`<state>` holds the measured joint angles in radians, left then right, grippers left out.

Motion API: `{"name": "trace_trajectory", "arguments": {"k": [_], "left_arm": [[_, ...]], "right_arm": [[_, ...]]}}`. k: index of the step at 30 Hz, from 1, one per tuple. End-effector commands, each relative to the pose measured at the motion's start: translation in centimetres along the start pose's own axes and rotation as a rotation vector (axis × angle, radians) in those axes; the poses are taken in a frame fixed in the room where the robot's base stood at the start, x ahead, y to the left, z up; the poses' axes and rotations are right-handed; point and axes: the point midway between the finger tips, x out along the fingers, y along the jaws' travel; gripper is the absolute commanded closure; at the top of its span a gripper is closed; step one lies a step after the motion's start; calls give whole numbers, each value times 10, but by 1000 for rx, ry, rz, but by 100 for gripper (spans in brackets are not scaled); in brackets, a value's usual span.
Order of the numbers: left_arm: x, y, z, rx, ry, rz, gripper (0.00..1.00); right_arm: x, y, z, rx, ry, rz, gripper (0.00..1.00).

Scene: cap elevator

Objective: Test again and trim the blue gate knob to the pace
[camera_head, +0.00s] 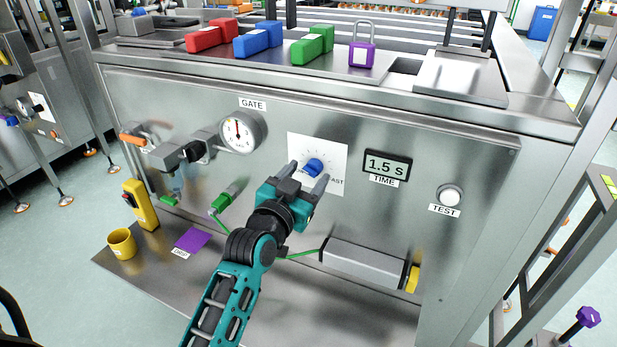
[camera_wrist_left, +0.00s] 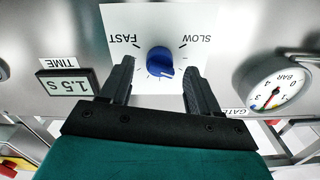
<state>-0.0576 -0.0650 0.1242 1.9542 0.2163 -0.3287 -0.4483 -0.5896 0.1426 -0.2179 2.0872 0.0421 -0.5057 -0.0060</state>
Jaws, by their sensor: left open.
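The blue gate knob (camera_head: 314,167) sits on a white plate (camera_head: 330,148) on the steel front panel. In the left wrist view, the knob (camera_wrist_left: 160,62) lies between and beyond my left gripper's fingertips, with FAST and SLOW printed on either side. My left gripper (camera_head: 308,178) is open around the knob's sides, and gaps show between the fingers and the knob. The TIME display (camera_head: 387,165) reads 1.5 s. The round white TEST button (camera_head: 449,195) is at the right of the panel. My right gripper is not seen.
The GATE gauge (camera_head: 238,132) and valve fittings are on the panel's left. Red (camera_head: 203,38), blue (camera_head: 252,42) and green (camera_head: 306,48) blocks and a purple padlock (camera_head: 362,52) stand on top. A yellow cup (camera_head: 121,244) and purple tag (camera_head: 191,240) rest on the lower shelf.

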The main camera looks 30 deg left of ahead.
Motion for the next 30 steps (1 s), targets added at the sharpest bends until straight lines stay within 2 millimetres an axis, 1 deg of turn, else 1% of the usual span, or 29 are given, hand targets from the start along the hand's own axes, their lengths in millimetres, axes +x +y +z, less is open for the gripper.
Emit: {"name": "trace_trajectory", "arguments": {"k": [1, 3, 6, 15, 30], "left_arm": [[5, 0, 0, -1, 1, -1, 38], [10, 0, 0, -2, 1, 0, 38], [14, 0, 0, -2, -1, 1, 38], [15, 0, 0, -1, -1, 1, 39], [15, 0, 0, -1, -1, 1, 87]], "right_arm": [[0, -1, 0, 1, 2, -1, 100], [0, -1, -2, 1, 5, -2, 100], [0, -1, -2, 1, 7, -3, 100], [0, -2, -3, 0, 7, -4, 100], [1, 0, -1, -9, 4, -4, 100]]}}
